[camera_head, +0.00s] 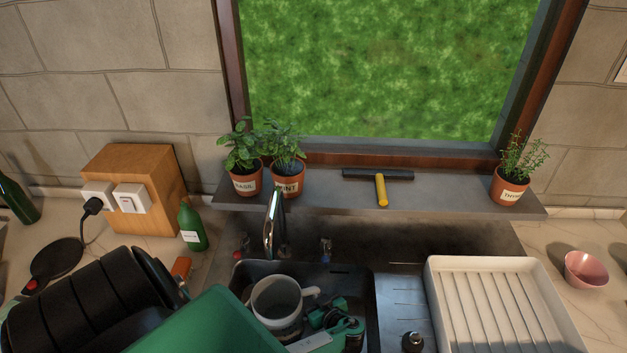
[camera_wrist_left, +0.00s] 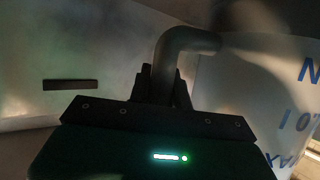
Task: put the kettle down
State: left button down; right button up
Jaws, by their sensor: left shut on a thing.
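The kettle (camera_head: 277,303) is a pale grey, open-topped vessel with a side handle, in or just above the dark sink basin (camera_head: 361,290) under the chrome tap. I cannot tell whether its bottom touches the basin. My left gripper (camera_head: 322,309) is shut on its handle, to the right of its body. In the left wrist view the fingers (camera_wrist_left: 160,86) close around the curved grey handle (camera_wrist_left: 187,42), and the kettle's pale side (camera_wrist_left: 285,85) shows blue markings. A round black base (camera_head: 55,258) with a red spot lies on the left counter. My right gripper is out of view.
The tap (camera_head: 273,225) rises behind the kettle. A white drying rack (camera_head: 500,305) stands right of the sink, a pink bowl (camera_head: 586,269) beyond. A green bottle (camera_head: 192,228) stands left. The sill (camera_head: 440,196) holds potted herbs and a yellow-handled tool (camera_head: 381,190).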

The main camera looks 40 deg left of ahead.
pick_arm(q)
jog(key=c, duration=1.3)
grip_release()
jog(key=p+v, duration=0.1)
jog(key=v, duration=1.1)
jog(key=shift+w+r, duration=0.1)
